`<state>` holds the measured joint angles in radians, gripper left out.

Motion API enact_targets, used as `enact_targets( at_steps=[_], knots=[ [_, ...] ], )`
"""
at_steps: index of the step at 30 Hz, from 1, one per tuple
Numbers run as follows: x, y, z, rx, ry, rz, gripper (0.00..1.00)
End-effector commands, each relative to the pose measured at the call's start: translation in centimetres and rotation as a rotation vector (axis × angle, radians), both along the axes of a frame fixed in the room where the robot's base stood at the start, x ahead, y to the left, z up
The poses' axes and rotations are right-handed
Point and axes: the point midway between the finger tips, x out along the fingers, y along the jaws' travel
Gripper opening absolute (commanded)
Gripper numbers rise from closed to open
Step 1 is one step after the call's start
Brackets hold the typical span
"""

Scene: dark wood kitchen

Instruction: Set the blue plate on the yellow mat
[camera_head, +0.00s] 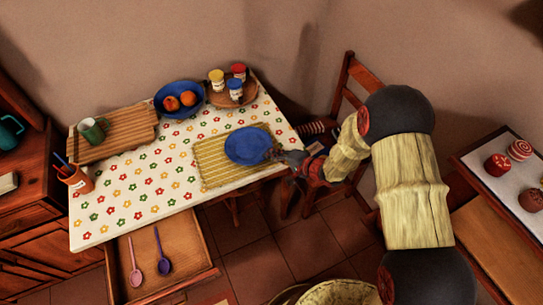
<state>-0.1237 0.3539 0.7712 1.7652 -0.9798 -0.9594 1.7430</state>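The blue plate (246,146) is over the yellow mat (209,169) at the right part of the table. It looks flat, and mat shows around its left and front sides. I cannot tell whether it rests on the mat or is just above it. My gripper (276,153) is at the plate's right rim, reaching in from the right. The fingertips are small and dark here, so whether they are shut on the rim cannot be made out.
A blue bowl with fruit (179,98) and a round tray with small jars (249,95) stand behind. A wooden board (118,138) holds a green mug (91,131). A terracotta pot (76,181) is at the left. An open drawer (188,245) juts out in front. A chair (345,75) stands at the right.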

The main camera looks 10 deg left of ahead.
Motion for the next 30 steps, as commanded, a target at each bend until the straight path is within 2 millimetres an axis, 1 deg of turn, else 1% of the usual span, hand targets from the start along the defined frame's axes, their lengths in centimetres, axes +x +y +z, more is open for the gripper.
enact_targets(
  at_steps=[3,4,8,18,23,30],
  knots=[
    [0.0,0.0,-0.2,0.0,0.001,0.0,0.0],
    [0.0,0.0,-0.2,0.0,0.0,0.0,0.05],
    [0.0,0.0,-0.2,0.0,0.0,0.0,0.12],
    [0.0,0.0,0.1,0.0,-0.001,0.0,0.12],
    [-0.9,-1.6,1.1,0.0,0.002,-0.003,0.12],
    [-3.4,-5.3,3.4,0.001,0.001,-0.004,0.12]
  ],
)
